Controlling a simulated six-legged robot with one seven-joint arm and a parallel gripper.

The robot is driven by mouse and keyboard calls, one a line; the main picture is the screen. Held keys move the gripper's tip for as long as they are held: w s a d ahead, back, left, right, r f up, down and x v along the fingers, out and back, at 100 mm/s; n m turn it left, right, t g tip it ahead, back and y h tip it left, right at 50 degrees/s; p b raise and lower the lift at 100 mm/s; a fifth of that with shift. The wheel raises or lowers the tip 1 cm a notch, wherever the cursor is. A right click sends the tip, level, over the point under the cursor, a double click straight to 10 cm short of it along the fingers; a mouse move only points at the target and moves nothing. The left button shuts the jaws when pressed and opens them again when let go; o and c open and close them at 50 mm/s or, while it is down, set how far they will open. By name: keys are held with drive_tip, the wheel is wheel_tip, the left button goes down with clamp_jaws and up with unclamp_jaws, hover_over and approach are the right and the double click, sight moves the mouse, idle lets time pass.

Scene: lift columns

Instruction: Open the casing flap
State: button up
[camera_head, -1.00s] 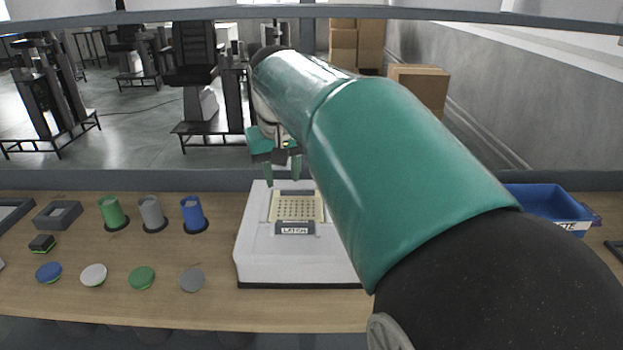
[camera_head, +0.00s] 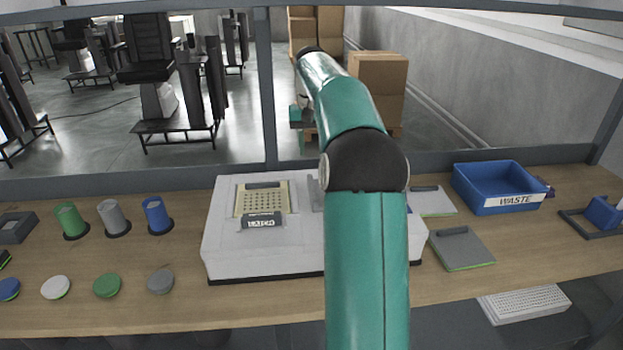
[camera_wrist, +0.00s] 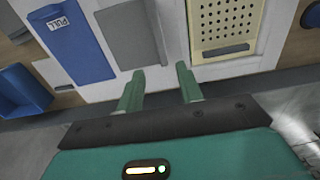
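The white casing (camera_head: 230,255) stands on the bench in the head view; my arm hides part of its right half. On its left half is a beige perforated panel (camera_head: 251,198) with a dark latch plate (camera_head: 262,220) at its near edge. In the wrist view the perforated panel (camera_wrist: 225,22) is at upper right, a grey panel (camera_wrist: 130,35) is in the middle and a blue panel marked PULL (camera_wrist: 68,42) is at left. My gripper (camera_wrist: 160,70) is open and empty, its fingertips over the casing's edge, below the grey panel and left of the perforated panel.
A blue WASTE bin (camera_head: 490,190) and grey plates (camera_head: 462,248) lie right of the casing. Green, grey and blue cups (camera_head: 155,215) and several round discs (camera_head: 107,285) are at left. A frame post (camera_head: 265,90) and rail rise behind the bench.

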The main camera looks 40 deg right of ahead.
sight(312, 182)
wheel_tip(312, 182, down, 11)
drive_tip(key=shift+r, duration=0.2)
clamp_jaws()
